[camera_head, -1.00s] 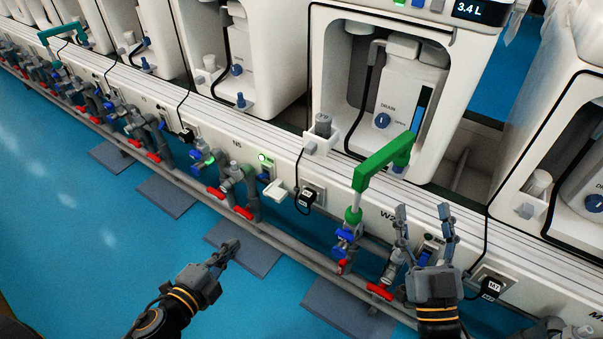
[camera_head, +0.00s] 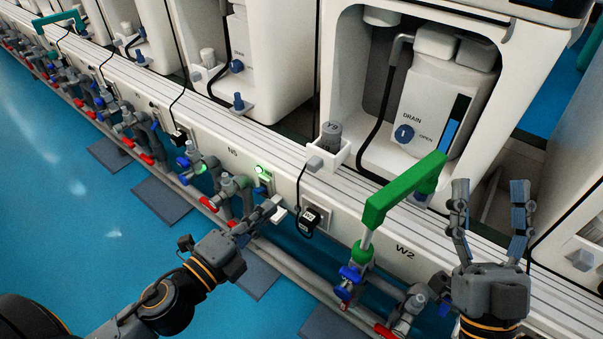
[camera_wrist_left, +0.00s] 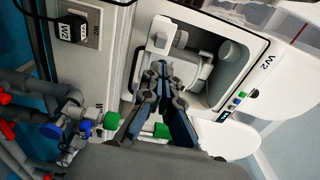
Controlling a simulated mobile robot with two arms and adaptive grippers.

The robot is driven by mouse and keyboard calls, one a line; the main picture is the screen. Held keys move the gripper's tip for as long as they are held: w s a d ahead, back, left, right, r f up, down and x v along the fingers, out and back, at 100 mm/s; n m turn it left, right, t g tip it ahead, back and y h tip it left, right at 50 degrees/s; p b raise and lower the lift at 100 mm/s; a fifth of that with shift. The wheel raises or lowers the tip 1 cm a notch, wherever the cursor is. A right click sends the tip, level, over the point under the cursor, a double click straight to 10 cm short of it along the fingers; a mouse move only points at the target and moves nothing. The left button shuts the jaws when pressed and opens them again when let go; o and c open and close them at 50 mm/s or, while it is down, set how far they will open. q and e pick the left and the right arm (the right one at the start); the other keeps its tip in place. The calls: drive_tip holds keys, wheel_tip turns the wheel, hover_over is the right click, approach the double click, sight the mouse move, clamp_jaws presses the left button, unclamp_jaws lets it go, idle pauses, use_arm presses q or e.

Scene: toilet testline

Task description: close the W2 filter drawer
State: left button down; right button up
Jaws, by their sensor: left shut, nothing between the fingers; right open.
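The W2 filter drawer (camera_head: 333,150) is a small white box holding a grey-capped filter (camera_head: 330,135). It juts out at the front left of the machine bay above the rail, with a pale knob (camera_head: 314,163) on its front. My left gripper (camera_head: 272,207) is shut and empty, below and left of the drawer, apart from it. In the left wrist view, the shut fingertips (camera_wrist_left: 163,68) point toward a white block (camera_wrist_left: 165,36) in front of the bay; contact cannot be told. My right gripper (camera_head: 490,190) is open and empty, right of the green handle.
A green handle (camera_head: 400,195) on a valve stands right of the drawer, between my two grippers. The W2 bay (camera_head: 425,95) holds a white tank with a DRAIN knob. A black plug and cable (camera_head: 310,219) hang below the drawer. Grey pipes with red and blue valves run along the rail.

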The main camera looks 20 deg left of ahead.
use_arm(q)
approach(309, 168)
drive_tip(key=w, duration=0.1)
drive_tip(key=x, duration=0.5)
drive_tip(key=shift+s+d+f, duration=0.1)
drive_tip(key=shift+d+f, duration=0.05)
drive_tip(key=shift+d, duration=0.05)
drive_tip(key=shift+w+d, duration=0.2)
drive_tip(key=shift+w, duration=0.3)
use_arm(e)
drive_tip(key=shift+w+f+g+h, duration=0.3)
drive_tip(key=shift+w+f, duration=0.2)
drive_tip(key=shift+f, duration=0.15)
drive_tip(key=shift+r, duration=0.1)
